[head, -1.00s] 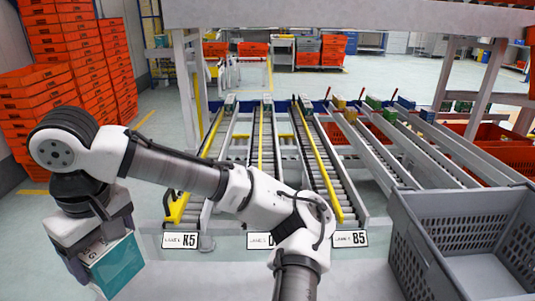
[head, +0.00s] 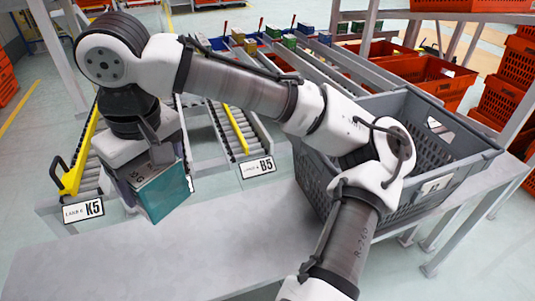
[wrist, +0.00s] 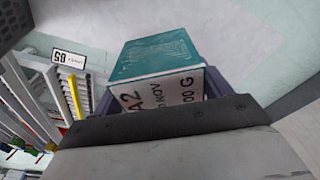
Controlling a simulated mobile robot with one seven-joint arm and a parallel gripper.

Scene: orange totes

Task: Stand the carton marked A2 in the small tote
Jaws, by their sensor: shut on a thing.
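My gripper (head: 146,178) is shut on the teal and white carton (head: 165,194), which hangs tilted at the left of the head view, in front of the lanes. In the wrist view the carton (wrist: 158,58) shows a teal face and a white face marked A2, with more print partly hidden by the dark gripper body. A grey tote (head: 415,194) with slotted walls stands on the bench at the right, the only tote seen on it. My arm covers part of its near left side. The gripper is well left of the tote, and the carton is outside it.
The pale bench top (head: 150,255) is bare in front. Roller lanes with signs K5 (head: 83,211) and B5 (head: 257,168) lie behind it. Orange totes (head: 425,75) stand beyond the grey tote, and a yellow-railed lane edge (head: 78,160) is close to the carton.

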